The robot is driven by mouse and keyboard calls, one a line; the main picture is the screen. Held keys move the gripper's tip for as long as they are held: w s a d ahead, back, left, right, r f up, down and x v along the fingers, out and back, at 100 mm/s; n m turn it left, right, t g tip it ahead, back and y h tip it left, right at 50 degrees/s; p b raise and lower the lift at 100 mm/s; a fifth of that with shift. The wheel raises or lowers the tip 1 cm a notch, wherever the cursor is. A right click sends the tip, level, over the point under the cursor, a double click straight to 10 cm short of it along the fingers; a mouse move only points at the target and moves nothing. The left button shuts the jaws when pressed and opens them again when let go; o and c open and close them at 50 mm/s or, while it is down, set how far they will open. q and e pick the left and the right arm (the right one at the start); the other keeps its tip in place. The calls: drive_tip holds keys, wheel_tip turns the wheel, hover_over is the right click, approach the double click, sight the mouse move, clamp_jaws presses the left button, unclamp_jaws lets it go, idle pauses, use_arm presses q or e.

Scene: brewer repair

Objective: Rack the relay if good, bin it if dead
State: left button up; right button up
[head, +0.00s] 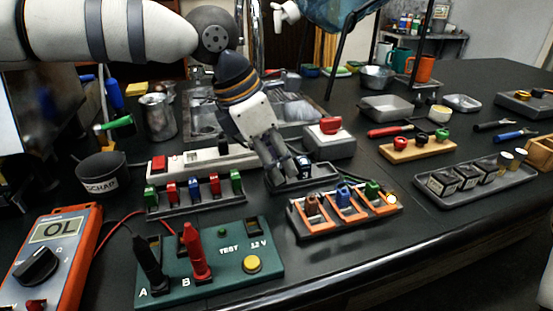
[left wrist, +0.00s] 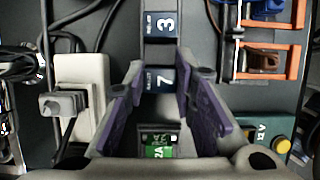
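My left gripper (head: 283,168) points down over a low dark tray (head: 318,181) in the middle of the counter. In the left wrist view the purple fingers (left wrist: 162,85) are apart. A dark block marked 7 (left wrist: 162,81) shows between them, and another marked 3 (left wrist: 164,24) lies beyond. I cannot tell whether the fingers touch the 7 block. Several black relay-like blocks (head: 440,183) sit in a tray at the right. The black scrap bin (head: 103,180) stands at the left. The green test board (head: 215,272), with clips A and B, is at the front. My right gripper is not in view.
An orange multimeter (head: 62,250) reads OL. A fuse rack (head: 195,208) with coloured fuses and an orange-framed rack (head: 345,218) flank the low tray. A white power strip (head: 205,160) lies behind. A grey box with a red switch (head: 330,140) stands close to the gripper. Right-front counter is clear.

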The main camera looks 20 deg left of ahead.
use_arm(q)
drive_tip(key=o, duration=1.1)
drive_tip(key=shift+o, duration=0.2)
drive_tip(key=shift+r, duration=0.1)
drive_tip(key=v, duration=1.2)
